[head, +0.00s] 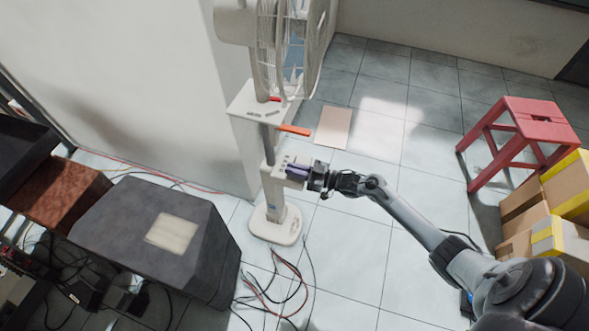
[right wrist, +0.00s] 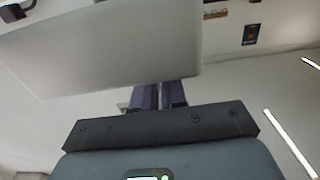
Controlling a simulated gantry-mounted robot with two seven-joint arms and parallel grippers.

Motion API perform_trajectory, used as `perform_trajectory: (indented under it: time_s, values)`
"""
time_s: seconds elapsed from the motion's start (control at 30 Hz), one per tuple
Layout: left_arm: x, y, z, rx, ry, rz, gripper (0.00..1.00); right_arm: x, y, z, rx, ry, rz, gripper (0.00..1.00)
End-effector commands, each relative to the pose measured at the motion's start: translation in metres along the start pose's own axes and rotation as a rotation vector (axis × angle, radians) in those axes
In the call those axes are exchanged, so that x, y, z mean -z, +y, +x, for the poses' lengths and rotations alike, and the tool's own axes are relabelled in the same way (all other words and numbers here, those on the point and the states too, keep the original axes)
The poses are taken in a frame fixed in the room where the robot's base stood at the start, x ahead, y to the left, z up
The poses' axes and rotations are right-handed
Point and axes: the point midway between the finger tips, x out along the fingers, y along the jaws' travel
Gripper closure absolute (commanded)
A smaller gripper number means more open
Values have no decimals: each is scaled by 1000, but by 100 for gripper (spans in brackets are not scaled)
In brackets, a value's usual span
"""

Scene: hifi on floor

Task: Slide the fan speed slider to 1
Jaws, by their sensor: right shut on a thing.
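A white pedestal fan (head: 275,190) stands on the tiled floor, with its caged head at the top and a control box (head: 272,172) partway up its post. My right gripper (head: 292,173) is at the right side of this control box. In the right wrist view the gripper's purple fingers (right wrist: 158,96) are close together, against the lower edge of a pale box-shaped housing (right wrist: 110,45). They are shut on a small part of the fan's control box, most likely the slider, which the fingers and housing hide. The slider's setting cannot be read. My left gripper is not in view.
A dark grey box-shaped unit (head: 150,225) stands left of the fan. Loose cables (head: 285,285) lie on the floor near the fan base. A red stool (head: 520,125) and cardboard boxes (head: 565,195) are at the right.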

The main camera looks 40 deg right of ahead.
Motion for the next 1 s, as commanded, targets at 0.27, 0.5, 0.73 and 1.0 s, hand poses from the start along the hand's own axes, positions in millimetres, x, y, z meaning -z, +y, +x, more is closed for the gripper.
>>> perform_trajectory:
  time_s: [0.27, 0.5, 0.73, 1.0]
  values:
    - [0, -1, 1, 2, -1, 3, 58, 0, 3, 0, 0, 1, -1, 100]
    - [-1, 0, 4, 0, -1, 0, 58, 0, 20, 0, 1, 0, 0, 100]
    - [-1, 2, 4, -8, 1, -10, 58, 0, 20, 0, 0, 0, 0, 79]
    - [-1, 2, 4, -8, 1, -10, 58, 0, 20, 0, 0, 0, 0, 62]
